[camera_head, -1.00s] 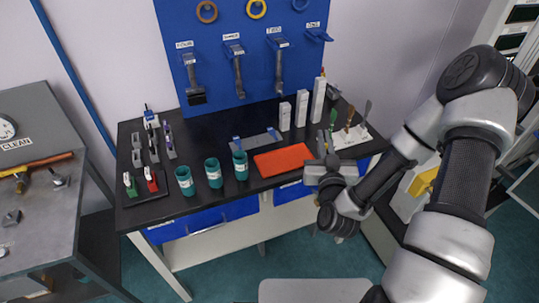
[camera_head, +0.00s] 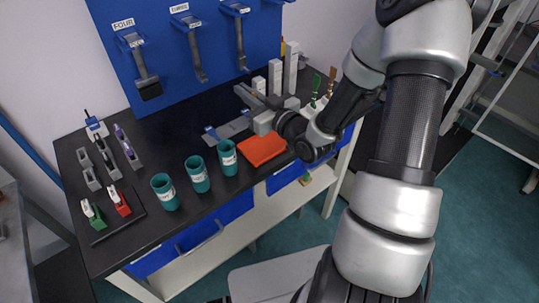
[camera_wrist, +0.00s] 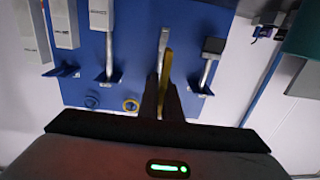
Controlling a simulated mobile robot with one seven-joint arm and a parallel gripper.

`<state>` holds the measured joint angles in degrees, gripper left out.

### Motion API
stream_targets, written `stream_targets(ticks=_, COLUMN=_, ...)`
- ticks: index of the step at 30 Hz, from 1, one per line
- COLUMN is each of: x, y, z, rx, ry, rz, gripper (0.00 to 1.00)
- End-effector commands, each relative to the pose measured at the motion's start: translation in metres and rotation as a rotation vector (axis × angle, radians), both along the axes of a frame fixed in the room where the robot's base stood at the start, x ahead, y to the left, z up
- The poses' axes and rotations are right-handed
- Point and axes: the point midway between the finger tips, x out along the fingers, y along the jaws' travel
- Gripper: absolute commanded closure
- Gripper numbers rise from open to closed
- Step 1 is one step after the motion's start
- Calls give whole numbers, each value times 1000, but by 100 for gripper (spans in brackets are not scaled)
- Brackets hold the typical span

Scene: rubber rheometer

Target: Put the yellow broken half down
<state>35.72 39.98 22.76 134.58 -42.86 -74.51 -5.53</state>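My gripper (camera_head: 252,97) is over the black table, near the grey plate and the white blocks. In the wrist view my gripper (camera_wrist: 165,88) has its dark fingers close together around a thin yellow piece, the yellow broken half (camera_wrist: 168,62), which sticks out past the fingertips. The yellow piece cannot be made out in the head view. The grey plate (camera_head: 229,129) with blue parts lies on the table just left of my gripper. An orange-red mat (camera_head: 262,149) lies in front of it.
Three teal cups (camera_head: 198,175) stand along the front edge. Tall white blocks (camera_head: 290,66) stand behind my gripper. Small holders (camera_head: 115,160) and a tray with green and red tools (camera_head: 120,212) are at left. A blue tool board (camera_head: 215,75) rises behind.

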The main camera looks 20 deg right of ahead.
Motion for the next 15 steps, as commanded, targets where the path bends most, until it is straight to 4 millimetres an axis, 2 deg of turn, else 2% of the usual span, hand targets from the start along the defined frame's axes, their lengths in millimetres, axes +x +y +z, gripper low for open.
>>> stream_targets(ticks=1, x=1, y=-3, z=-11, rx=-3, ry=-3, rz=24, gripper=100)
stream_targets(ticks=5, x=1, y=-2, z=-21, rx=3, ry=3, rz=66, gripper=100)
stream_targets(ticks=12, x=0, y=-2, z=-61, rx=6, ry=4, rz=73, gripper=100)
stream_targets(ticks=15, x=1, y=-2, z=-68, rx=4, ry=1, rz=72, gripper=100)
